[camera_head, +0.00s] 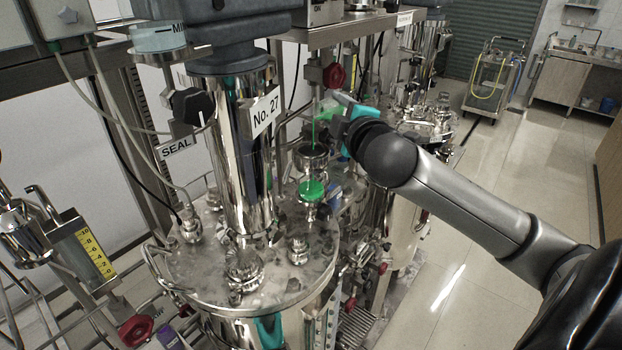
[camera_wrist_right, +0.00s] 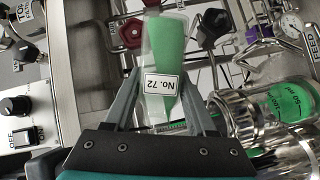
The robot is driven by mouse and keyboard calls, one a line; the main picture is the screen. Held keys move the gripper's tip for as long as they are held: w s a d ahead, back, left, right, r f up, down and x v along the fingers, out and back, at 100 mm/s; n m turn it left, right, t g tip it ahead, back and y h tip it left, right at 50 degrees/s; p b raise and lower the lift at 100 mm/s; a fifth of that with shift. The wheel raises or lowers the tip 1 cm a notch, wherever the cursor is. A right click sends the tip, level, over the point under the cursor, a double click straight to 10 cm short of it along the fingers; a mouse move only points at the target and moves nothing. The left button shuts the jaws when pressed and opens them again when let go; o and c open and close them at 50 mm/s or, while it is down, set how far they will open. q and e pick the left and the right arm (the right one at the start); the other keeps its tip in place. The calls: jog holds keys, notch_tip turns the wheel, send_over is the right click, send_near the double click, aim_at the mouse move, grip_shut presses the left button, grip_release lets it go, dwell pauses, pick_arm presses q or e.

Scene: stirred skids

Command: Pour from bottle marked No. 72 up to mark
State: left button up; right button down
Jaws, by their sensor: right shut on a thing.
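My right gripper (camera_head: 345,117) is shut on a clear bottle (camera_head: 330,111) holding green liquid. In the right wrist view the bottle (camera_wrist_right: 161,50) sits between the fingers (camera_wrist_right: 162,95), and its label reads No. 72 upside down. The liquid forms a slanted wedge, so the bottle is tilted. In the head view a thin green stream (camera_head: 313,133) falls from it toward a metal-rimmed opening (camera_head: 311,155) on the tank lid. Below this is green liquid (camera_head: 312,189). The exact level against the mark is unclear. My left gripper is out of view.
A polished column with a No. 27 sign (camera_head: 265,111) stands left of the pouring spot on the tank lid (camera_head: 235,278). Red knobs (camera_head: 334,76), pipes and fittings crowd around. A cart (camera_head: 494,80) stands far back. The floor at right is clear.

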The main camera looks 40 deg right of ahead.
dwell(0.3)
jog(key=shift+r+n+p, duration=0.1)
jog(key=shift+n+p, duration=0.3)
jog(key=shift+p, duration=0.2)
dwell(1.9)
dwell(0.4)
jog(key=shift+a+r+m+g+y, duration=0.15)
jog(key=shift+r+m+y, duration=0.15)
jog(key=shift+m, duration=0.5)
jog(key=shift+d+r+m+g+y, duration=0.15)
jog(key=shift+m+y, duration=0.15)
jog(key=shift+m, duration=0.5)
jog(key=d+r+m, duration=0.1)
jog(key=d+r, duration=0.1)
jog(key=d+r+m+y, duration=0.1)
jog(key=d+r, duration=0.1)
jog(key=d, duration=0.1)
jog(key=shift+w+m+g+y, duration=0.1)
jog(key=shift+m+g+y, duration=0.2)
jog(key=d+r+m+y, duration=0.1)
jog(key=d+m+y, duration=0.2)
jog(key=d+m, duration=0.2)
jog(key=d, duration=0.3)
jog(key=shift+g, duration=0.3)
